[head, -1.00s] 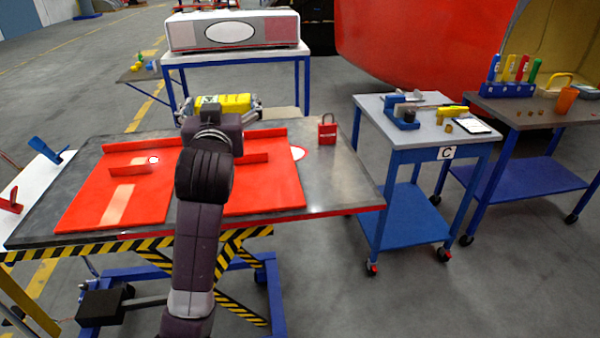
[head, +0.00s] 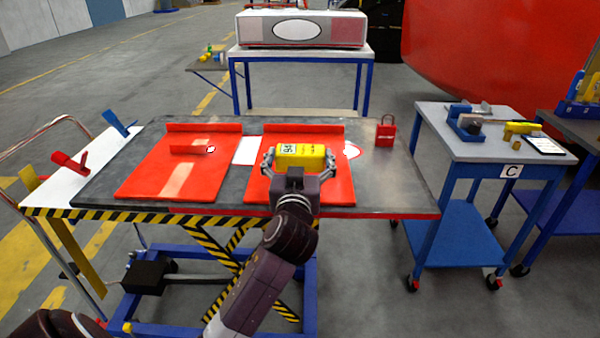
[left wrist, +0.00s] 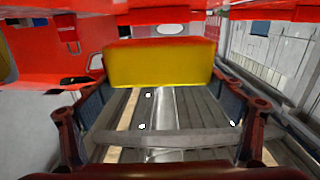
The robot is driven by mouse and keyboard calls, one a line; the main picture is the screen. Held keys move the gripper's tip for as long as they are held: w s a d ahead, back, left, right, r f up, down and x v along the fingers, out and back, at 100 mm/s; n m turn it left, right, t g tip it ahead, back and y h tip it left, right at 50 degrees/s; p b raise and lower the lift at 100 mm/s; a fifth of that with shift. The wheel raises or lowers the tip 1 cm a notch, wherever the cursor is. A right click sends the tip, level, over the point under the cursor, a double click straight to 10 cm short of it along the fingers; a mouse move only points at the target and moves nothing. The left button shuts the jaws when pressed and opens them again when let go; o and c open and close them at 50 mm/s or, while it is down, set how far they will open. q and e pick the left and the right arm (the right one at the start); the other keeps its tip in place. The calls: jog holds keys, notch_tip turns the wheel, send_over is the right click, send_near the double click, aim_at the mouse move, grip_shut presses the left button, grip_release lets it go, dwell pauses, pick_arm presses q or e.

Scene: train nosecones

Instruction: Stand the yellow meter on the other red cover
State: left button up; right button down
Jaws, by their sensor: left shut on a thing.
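My left gripper (head: 299,160) is shut on the yellow meter (head: 305,157), which lies sideways across its fingers with a white label at its left end. In the left wrist view the yellow meter (left wrist: 160,64) fills the middle, between the fingers. The gripper and meter are over the right red cover (head: 300,192) and hide its middle; I cannot tell whether the meter touches it. The left red cover (head: 150,180) lies flat on the grey table, with a short red upright strip and a pale stripe on it. My right gripper is not in view.
A red padlock (head: 386,130) stands on the table (head: 400,185), right of the covers. A white sheet (head: 246,150) lies between the covers. A side table (head: 480,140) marked C holds blue and yellow items. Red and blue clamps stand on the white panel at the left.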

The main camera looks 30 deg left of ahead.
pick_arm(q)
jog(key=shift+f, duration=2.15)
jog(key=shift+b, duration=0.3)
jog(key=shift+f, duration=0.2)
jog(key=o, duration=1.4)
jog(key=shift+r, duration=0.1)
